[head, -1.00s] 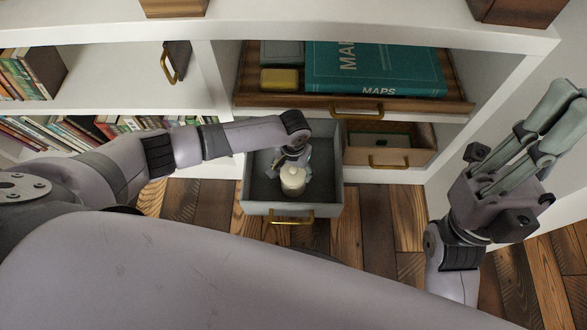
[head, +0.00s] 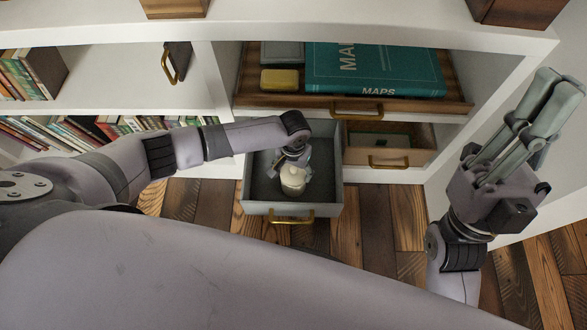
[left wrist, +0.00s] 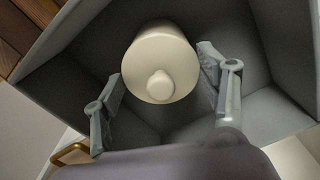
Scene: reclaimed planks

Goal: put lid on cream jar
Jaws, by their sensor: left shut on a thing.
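The cream jar (head: 291,188) stands in the open grey drawer (head: 262,208). A cream lid with a round knob (head: 290,171) is at its top, and it also shows from above in the left wrist view (left wrist: 160,84). Lid and jar look lined up; I cannot tell whether the lid is fully seated.
The drawer has a brass handle (head: 290,216) in front. Beside it is a wooden drawer (head: 410,156). Above is a wooden drawer with a teal maps book (head: 375,70) and a yellow box (head: 279,80). Bookshelves stand left. The plank floor (head: 365,215) is clear.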

